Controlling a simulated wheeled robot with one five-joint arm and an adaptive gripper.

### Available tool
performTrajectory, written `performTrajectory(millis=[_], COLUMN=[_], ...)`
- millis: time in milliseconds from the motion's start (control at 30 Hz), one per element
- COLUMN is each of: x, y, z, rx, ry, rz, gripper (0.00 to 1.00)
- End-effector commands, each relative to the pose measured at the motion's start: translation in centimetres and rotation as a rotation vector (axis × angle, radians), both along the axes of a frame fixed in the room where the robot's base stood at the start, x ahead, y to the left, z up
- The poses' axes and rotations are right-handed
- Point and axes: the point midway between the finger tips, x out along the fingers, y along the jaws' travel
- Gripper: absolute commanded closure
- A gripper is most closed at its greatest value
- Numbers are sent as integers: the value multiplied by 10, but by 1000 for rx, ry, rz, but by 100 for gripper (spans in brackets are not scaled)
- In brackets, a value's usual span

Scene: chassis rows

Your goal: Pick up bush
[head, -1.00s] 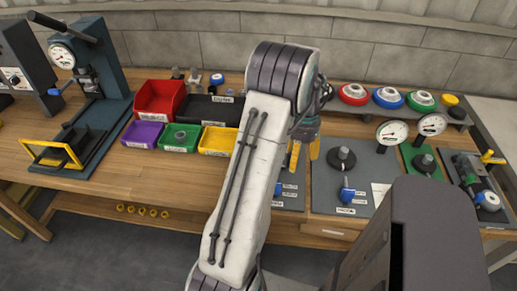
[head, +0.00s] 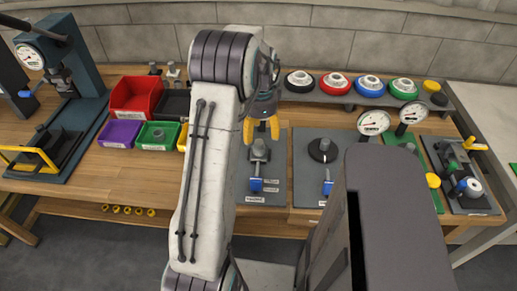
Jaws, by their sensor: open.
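My gripper (head: 261,128) hangs over the bench with its two yellow fingertips apart and nothing visible between them. In the picture its fingertips sit just above a grey upright part (head: 259,150) on a dark fixture plate with a blue handle. I cannot tell the height gap between them. A small grey round part (head: 157,135) sits in the green bin (head: 143,145) on the left. I cannot tell for sure which part is the bush, as the labels are too small to read.
A red bin (head: 133,112) and a purple bin (head: 119,142) stand left of my arm. A dial-gauge press (head: 80,75) is at far left. A rack with several coloured discs (head: 335,83) lies behind. Another fixture (head: 322,150) and gauges (head: 373,122) are on the right.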

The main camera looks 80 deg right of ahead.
Motion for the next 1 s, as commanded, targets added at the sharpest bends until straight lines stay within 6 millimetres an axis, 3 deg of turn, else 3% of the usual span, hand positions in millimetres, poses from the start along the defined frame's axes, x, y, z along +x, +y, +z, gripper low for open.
performTrajectory(millis=[433,800,1000], x=[1,4,4], y=[0,-1,-2], z=[-29,-69,-73], rx=[2,2,0], ry=[0,0,0], rz=[-43,-42,-42], gripper=[34,34,34])
